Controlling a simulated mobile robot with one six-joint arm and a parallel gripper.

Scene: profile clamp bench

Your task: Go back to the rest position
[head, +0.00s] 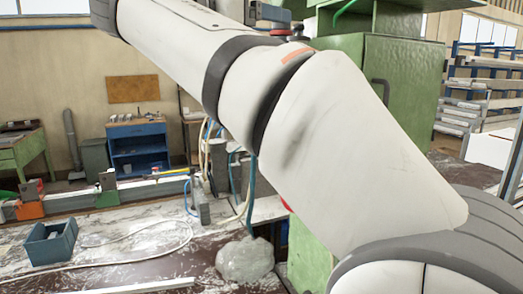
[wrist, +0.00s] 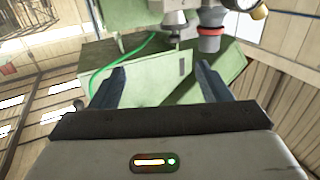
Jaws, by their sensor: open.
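My gripper (wrist: 160,84) shows in the wrist view with its two dark fingers spread apart and nothing between them. Behind the fingers is the green machine housing (wrist: 150,72), with a grey and red fitting (wrist: 210,38) above the right finger. In the head view my arm crosses from the upper left to the lower right and covers much of the picture. The gripper itself cannot be made out in the head view.
A green cabinet (head: 402,95) stands behind my arm. The bench (head: 130,262) on the left carries a blue-grey bin (head: 50,243), a loose pale hose (head: 150,247) and a whitish lump (head: 244,259). A profile rail (head: 130,191) with clamps runs along the bench's back. Shelves (head: 480,85) stand far right.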

